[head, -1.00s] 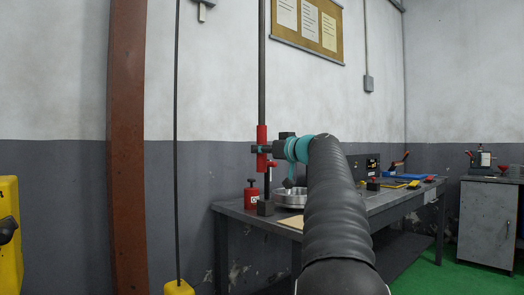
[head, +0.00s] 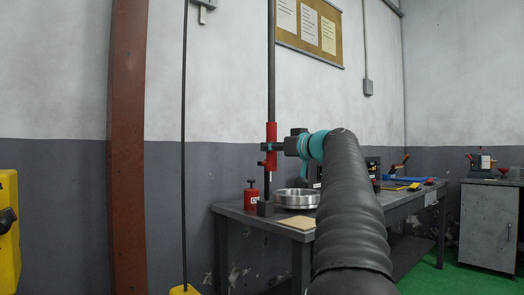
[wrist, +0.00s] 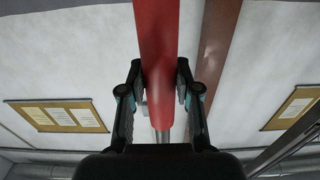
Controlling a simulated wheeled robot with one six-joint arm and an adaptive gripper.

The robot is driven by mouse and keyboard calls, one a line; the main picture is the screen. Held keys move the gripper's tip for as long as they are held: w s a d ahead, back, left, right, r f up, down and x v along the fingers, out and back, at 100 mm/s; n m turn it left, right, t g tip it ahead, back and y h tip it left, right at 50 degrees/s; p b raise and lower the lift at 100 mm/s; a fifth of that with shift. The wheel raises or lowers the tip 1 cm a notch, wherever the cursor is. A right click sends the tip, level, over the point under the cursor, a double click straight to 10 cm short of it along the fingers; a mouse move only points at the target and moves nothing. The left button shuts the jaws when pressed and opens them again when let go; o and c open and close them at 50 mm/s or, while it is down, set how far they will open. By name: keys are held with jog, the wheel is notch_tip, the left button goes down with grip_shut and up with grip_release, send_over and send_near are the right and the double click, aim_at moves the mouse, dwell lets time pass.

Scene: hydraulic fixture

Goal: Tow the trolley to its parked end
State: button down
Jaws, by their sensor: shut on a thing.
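A dark upright pole (head: 271,60) comes down from above the picture and carries a red sleeve (head: 271,133) at its lower part. My gripper (head: 271,147) is shut around this red sleeve from the side, above the bench. In the wrist view the red sleeve (wrist: 157,40) runs between the two black fingers of my gripper (wrist: 157,80). Below the grip the pole nears a dark block on the bench; I cannot tell whether they touch. The trolley itself is not identifiable; the pole's top is out of view.
A brown column (head: 127,150), a hanging cord (head: 183,150) and a yellow object (head: 9,250) are at left. A cabinet (head: 488,226) stands at right.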

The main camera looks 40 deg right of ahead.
jog(key=shift+s+d+b, duration=0.2)
jog(key=shift+s+b, duration=0.55)
jog(key=shift+s, duration=0.95)
jog(key=c, duration=0.7)
grip_release()
jog(key=shift+c, duration=0.2)
jog(key=shift+s, duration=0.1)
jog(key=s, duration=1.1)
jog(key=shift+s+d, duration=0.4)
jog(key=shift+d, duration=0.05)
